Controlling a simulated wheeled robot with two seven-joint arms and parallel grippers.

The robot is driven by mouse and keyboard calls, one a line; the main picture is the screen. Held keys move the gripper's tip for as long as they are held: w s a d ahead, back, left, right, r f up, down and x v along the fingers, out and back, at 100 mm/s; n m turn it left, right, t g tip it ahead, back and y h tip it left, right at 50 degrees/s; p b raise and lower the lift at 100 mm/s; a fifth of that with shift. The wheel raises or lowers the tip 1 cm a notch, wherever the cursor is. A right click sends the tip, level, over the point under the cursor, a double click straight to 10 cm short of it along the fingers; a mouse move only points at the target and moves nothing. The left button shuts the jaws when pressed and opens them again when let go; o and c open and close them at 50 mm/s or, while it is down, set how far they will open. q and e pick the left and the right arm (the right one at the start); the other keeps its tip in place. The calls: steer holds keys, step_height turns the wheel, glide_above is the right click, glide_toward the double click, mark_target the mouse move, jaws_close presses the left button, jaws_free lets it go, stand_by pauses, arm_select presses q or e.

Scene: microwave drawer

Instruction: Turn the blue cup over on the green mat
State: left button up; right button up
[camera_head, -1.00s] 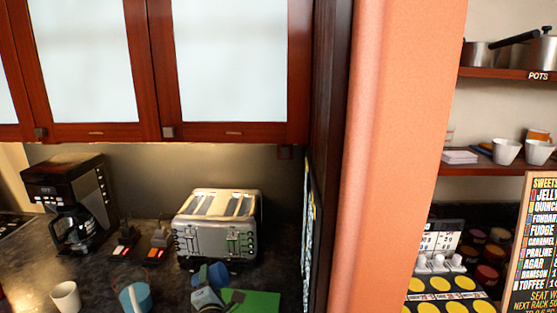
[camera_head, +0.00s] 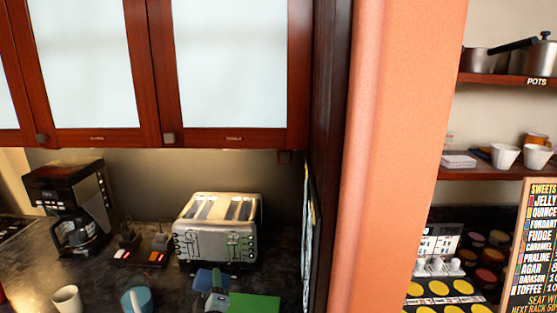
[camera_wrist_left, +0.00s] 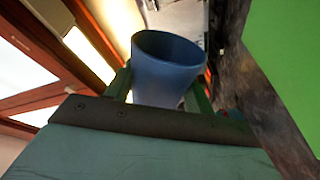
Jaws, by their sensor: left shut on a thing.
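The blue cup (camera_head: 203,279) is held in my left gripper (camera_head: 216,291) at the bottom of the head view, beside the left edge of the green mat (camera_head: 256,303). In the left wrist view, the cup (camera_wrist_left: 166,72) sits between the two fingers of my left gripper (camera_wrist_left: 160,88), which is shut on it. Its open rim points to the top of that picture, and the cup looks tipped on its side. The green mat (camera_wrist_left: 288,60) shows at the right there, apart from the cup. My right gripper is not in view.
A toaster (camera_head: 217,228) stands behind the mat, close to the cup. A coffee maker (camera_head: 72,205) is at the back left. An orange pillar (camera_head: 400,150) rises at the right.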

arm_select(q)
steer(key=n, duration=0.6)
steer(key=shift+g+b, duration=0.3)
steer(key=shift+b, duration=0.05)
steer(key=n, duration=0.3)
steer(key=shift+f+b, duration=0.1)
steer(key=shift+b, duration=0.2)
steer(key=n, duration=0.2)
steer(key=shift+n, duration=0.4)
steer(key=n+b, duration=0.2)
steer(key=n, duration=0.2)
steer(key=shift+g+h, duration=0.3)
steer(key=shift+n, duration=0.7)
